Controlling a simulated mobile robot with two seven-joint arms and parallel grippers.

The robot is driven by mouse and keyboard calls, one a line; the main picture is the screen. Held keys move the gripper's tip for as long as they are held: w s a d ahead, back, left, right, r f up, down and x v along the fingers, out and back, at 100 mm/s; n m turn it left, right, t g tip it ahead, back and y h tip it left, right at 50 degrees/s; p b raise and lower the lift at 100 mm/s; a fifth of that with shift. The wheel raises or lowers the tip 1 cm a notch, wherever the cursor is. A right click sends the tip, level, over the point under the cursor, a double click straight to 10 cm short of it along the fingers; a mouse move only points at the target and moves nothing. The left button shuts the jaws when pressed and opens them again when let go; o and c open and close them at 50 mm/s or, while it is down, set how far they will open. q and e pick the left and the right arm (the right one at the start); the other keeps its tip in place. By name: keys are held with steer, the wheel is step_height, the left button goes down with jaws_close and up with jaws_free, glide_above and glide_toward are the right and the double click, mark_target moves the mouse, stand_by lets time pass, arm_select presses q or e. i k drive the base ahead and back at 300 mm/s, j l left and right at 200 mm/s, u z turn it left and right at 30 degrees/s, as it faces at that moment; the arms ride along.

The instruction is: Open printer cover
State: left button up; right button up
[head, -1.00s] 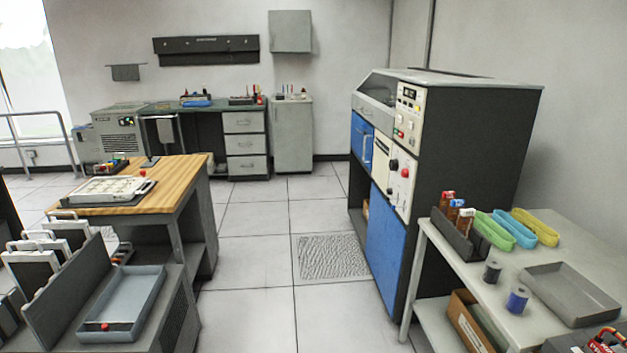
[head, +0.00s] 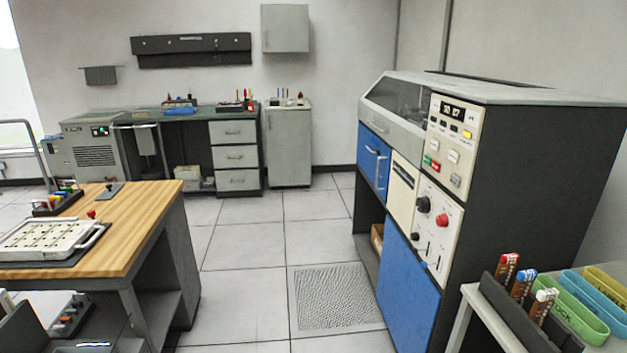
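A tall blue, cream and dark grey machine (head: 530,160) stands right of centre and appears to be the printer. Its top front has a grey-framed, slanted clear cover (head: 395,100), which looks closed. Below the cover are a blue panel with a bar handle (head: 374,158) and a cream control panel (head: 455,150) with a display, buttons and knobs. Neither of my grippers is in view.
A wood-topped table (head: 140,225) with a white tray device (head: 45,240) stands at the left. A side table with dark, green and blue trays (head: 570,308) stands at the lower right. The tiled floor between them is clear, with a textured mat (head: 335,297).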

mark_target(378, 108)
steer(key=i, duration=2.7)
